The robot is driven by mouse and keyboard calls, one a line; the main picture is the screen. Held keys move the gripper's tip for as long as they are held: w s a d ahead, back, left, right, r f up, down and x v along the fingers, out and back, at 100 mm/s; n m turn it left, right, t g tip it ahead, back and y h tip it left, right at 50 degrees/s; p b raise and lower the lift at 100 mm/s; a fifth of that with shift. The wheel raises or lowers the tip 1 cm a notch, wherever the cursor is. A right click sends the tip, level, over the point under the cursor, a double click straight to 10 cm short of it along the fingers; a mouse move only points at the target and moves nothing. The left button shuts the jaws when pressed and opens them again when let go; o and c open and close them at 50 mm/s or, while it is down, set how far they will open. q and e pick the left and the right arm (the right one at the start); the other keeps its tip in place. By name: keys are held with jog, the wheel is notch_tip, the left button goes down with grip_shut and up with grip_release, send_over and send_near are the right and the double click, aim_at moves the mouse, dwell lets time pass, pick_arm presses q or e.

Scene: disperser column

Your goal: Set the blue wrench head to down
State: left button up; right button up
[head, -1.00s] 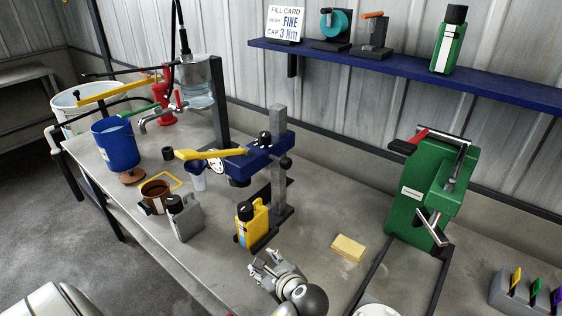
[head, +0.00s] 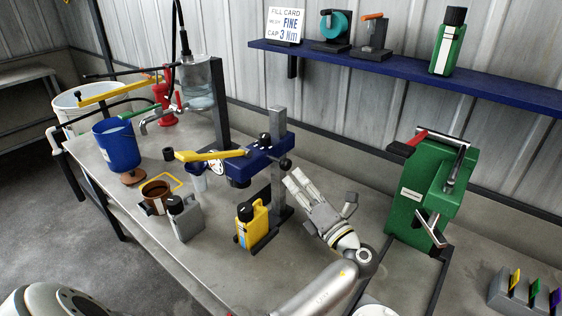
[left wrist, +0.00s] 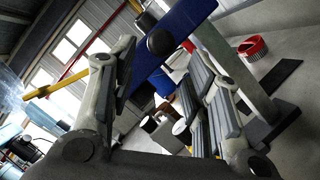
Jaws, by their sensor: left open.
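The blue head (head: 262,152) sits on an upright grey post (head: 277,185) on the bench. A yellow lever (head: 205,155) reaches out to its left, with a black knob on top and a white dial beside it. My left gripper (head: 294,182) is open and empty, just right of the post and a little below the head, its fingers pointing up and left. In the left wrist view, the blue head (left wrist: 185,30) shows beyond and between the open fingers (left wrist: 165,75), with a dark round knob (left wrist: 160,42) on its near side. My right gripper is out of view.
A yellow bottle (head: 252,225) and a grey can (head: 185,220) stand in front of the post. A green machine (head: 410,205) stands to the right. A blue shelf (head: 400,70) runs along the wall. A blue bucket (head: 115,145) stands at left.

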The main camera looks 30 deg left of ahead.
aim_at(280, 160)
pick_arm(q)
jog(key=p+x, duration=0.2)
jog(key=x, duration=0.7)
grip_shut()
jog(key=shift+f, duration=0.15)
